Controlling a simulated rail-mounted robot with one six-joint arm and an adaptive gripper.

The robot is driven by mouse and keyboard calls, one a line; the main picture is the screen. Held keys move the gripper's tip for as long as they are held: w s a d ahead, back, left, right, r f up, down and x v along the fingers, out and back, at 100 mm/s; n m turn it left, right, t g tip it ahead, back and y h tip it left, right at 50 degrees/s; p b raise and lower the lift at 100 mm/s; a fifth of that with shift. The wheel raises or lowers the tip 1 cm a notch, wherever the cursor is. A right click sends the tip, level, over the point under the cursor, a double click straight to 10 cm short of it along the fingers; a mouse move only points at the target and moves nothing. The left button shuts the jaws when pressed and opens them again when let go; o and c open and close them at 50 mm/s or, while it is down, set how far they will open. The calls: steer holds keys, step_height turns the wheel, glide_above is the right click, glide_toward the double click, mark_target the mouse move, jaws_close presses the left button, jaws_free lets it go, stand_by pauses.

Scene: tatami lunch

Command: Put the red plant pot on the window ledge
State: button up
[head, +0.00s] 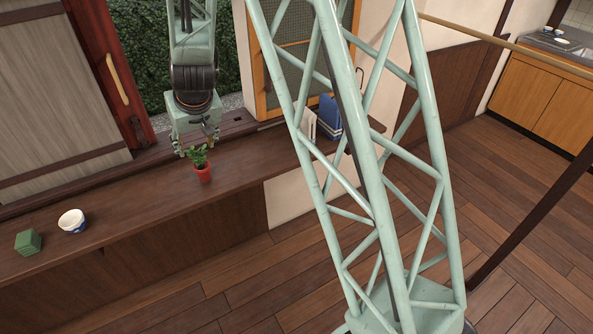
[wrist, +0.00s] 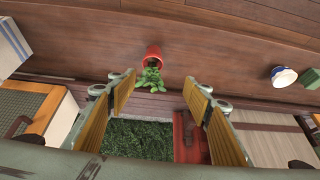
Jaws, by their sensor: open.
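The red plant pot (head: 203,174) stands upright on the long dark wooden counter (head: 130,205), with green leaves on top. A wooden sill (head: 232,122) runs behind the counter at the open window; I cannot tell which surface is called the ledge. My gripper (head: 196,143) hangs just behind and above the plant. In the wrist view my gripper (wrist: 150,84) is open and empty, its two padded fingers spread wide. The pot (wrist: 153,52) and leaves show between and beyond the fingertips, apart from both fingers.
A white and blue bowl (head: 72,221) and a green cube-shaped box (head: 28,242) stand left on the counter. Blue books (head: 329,117) stand at its right end. A sliding panel (head: 50,90) is left of the opening; a screen frame (head: 262,60) is right. Counter beside the pot is clear.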

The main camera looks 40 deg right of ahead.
steer(key=s+a+r, duration=0.1)
steer(key=s+r, duration=1.9)
steer(key=s, duration=0.2)
steer(key=s+d+r+g, duration=0.1)
steer(key=s+r, duration=0.1)
steer(key=s, duration=1.2)
steer(key=s+d+r, duration=0.2)
steer(key=s+r, duration=0.1)
steer(key=s, duration=1.1)
steer(key=shift+s+r+n+g, duration=0.2)
steer(key=shift+s+n+g, duration=0.05)
steer(key=shift+n+g, duration=0.15)
